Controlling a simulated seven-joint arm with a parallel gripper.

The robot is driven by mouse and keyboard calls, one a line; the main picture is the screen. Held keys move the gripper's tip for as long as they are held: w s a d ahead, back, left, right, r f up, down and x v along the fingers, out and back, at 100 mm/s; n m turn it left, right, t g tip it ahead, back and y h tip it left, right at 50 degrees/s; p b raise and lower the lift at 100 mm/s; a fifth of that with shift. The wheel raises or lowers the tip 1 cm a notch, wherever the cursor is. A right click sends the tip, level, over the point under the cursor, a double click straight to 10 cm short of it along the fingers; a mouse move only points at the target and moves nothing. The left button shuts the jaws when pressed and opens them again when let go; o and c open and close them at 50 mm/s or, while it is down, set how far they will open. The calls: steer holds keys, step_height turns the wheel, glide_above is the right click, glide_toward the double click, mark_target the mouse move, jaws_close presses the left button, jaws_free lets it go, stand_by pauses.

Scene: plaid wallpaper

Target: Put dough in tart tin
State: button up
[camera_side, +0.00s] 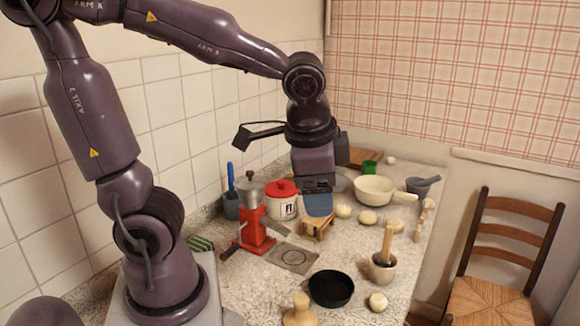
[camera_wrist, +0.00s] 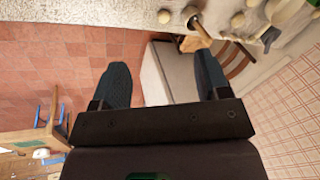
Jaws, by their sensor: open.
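A black round tin (camera_side: 331,289) lies at the front of the counter and appears empty. Several pale round lumps that look like dough lie about: one (camera_side: 378,302) right of the tin, others (camera_side: 343,211), (camera_side: 368,217) and (camera_side: 396,225) near the middle, and one (camera_side: 391,160) at the back. Which is the task's dough I cannot tell. My gripper (camera_side: 318,204) is above a small wooden stand, behind the tin. In the wrist view its blue-grey fingers (camera_wrist: 162,80) are spread with nothing between them. A pale lump (camera_wrist: 164,16) shows near the counter edge there.
A red grinder (camera_side: 252,228) and a red-lidded canister (camera_side: 282,200) stand left of my gripper. The wooden stand (camera_side: 317,226) is below it. A cream pan (camera_side: 375,190), grey mortar (camera_side: 423,186) and cup with wooden pestle (camera_side: 383,268) stand right. A chair (camera_side: 505,250) stands beyond the counter.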

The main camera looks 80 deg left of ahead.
steer(key=s+r+n+t+h, duration=0.1)
steer(key=s, duration=0.1)
steer(key=s+r+n+t, duration=0.1)
steer(key=s+r+n, duration=0.1)
steer(key=shift+d+r+t+h, duration=0.1)
steer(key=shift+d+t+h, duration=0.1)
steer(key=shift+t+h, duration=0.15)
steer(key=shift+o, duration=0.5)
steer(key=shift+s+d+r+n+t+h, duration=0.1)
steer(key=shift+s+r+n+t+h, duration=0.15)
steer(key=shift+n, duration=0.05)
